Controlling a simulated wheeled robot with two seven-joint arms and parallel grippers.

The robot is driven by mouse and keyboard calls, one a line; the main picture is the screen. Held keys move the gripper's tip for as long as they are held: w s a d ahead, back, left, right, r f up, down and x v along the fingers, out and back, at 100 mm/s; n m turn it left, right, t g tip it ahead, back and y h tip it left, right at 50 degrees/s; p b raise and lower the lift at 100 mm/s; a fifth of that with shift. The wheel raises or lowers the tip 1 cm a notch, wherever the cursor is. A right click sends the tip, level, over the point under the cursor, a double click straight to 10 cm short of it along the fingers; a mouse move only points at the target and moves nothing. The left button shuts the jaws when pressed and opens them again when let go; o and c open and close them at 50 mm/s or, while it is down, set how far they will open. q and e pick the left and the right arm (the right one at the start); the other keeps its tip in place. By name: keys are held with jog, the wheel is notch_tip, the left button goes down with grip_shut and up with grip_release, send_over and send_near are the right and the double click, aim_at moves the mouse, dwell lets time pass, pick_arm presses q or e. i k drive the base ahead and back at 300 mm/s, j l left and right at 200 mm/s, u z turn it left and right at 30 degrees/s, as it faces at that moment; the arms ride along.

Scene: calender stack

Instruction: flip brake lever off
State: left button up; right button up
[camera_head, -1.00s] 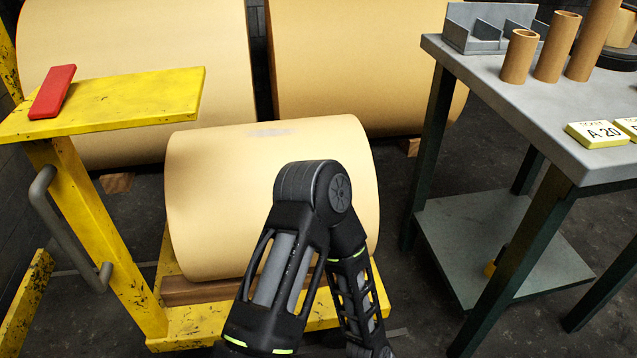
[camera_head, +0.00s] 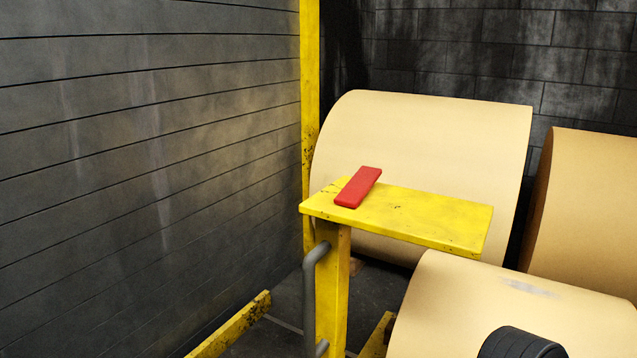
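A red brake lever (camera_head: 358,187) lies tilted across the left end of a yellow metal shelf (camera_head: 420,217) on a yellow post. Its upper end points to the back right. No gripper touches it. Neither gripper shows in the head view. Only a dark rounded part of my arm (camera_head: 521,343) shows at the bottom edge, right of the post and in front of the nearest paper roll.
A grey handle (camera_head: 311,295) is fixed to the yellow post below the shelf. Large tan paper rolls stand behind (camera_head: 430,150) and to the right (camera_head: 590,210), with another in front (camera_head: 500,310). A grey slatted wall (camera_head: 150,170) fills the left side.

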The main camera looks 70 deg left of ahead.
aim_at(352, 196)
jog(key=l+u, duration=0.1)
jog(key=u, duration=2.8)
jog(key=k+l, duration=0.25)
jog(key=l, duration=0.2)
jog(key=k+l, duration=0.25)
jog(key=l, duration=0.2)
